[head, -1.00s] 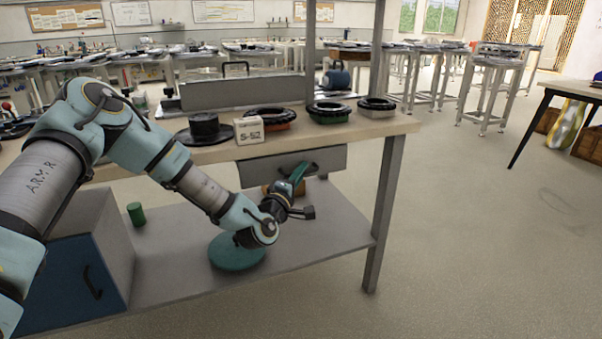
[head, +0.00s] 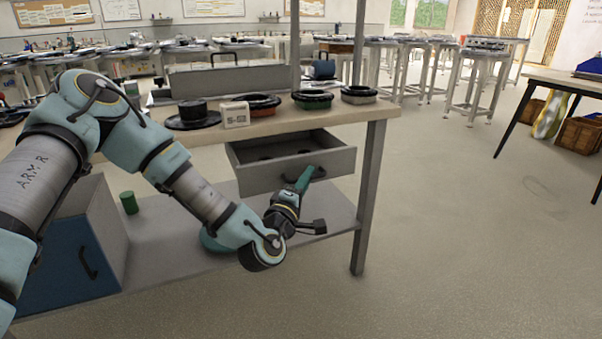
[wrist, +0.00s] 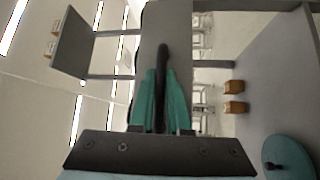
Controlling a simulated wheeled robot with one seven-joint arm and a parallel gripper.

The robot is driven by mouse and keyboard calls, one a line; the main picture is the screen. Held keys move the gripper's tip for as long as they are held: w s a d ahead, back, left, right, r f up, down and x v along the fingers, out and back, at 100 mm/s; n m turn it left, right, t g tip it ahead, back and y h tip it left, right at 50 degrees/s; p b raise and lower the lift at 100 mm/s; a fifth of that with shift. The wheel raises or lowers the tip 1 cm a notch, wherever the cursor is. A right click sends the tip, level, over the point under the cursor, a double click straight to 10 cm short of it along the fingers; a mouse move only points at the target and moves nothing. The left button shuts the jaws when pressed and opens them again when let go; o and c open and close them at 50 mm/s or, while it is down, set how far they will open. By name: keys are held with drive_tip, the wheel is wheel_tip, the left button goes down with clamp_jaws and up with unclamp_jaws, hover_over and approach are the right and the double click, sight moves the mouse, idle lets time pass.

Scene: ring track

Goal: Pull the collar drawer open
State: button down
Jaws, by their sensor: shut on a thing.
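The collar drawer (head: 290,177) is a grey drawer under the workbench top, and it stands partly open. Its inside shows a few dark round shapes, too small to make out. My gripper (head: 306,178) is shut on the dark drawer handle (head: 319,174) at the drawer's front. In the wrist view the green fingers of my gripper (wrist: 160,85) close around the black handle (wrist: 163,56), in front of the grey drawer front (wrist: 178,30).
On the bench top (head: 340,113) stand several dark rings, a black flanged part (head: 194,115) and a label block S-52 (head: 235,115). The lower shelf holds a green cylinder (head: 129,203) and a blue-fronted cabinet (head: 62,262). A bench leg (head: 369,195) stands right of the drawer. Floor in front is clear.

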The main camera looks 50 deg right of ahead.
drive_tip(key=shift+s+a, duration=0.3)
drive_tip(key=shift+s, duration=0.15)
drive_tip(key=c, duration=1.2)
unclamp_jaws()
drive_tip(key=b+v, duration=0.1)
drive_tip(key=v, duration=0.9)
drive_tip(key=shift+s+a, duration=0.2)
drive_tip(key=shift+a, duration=0.15)
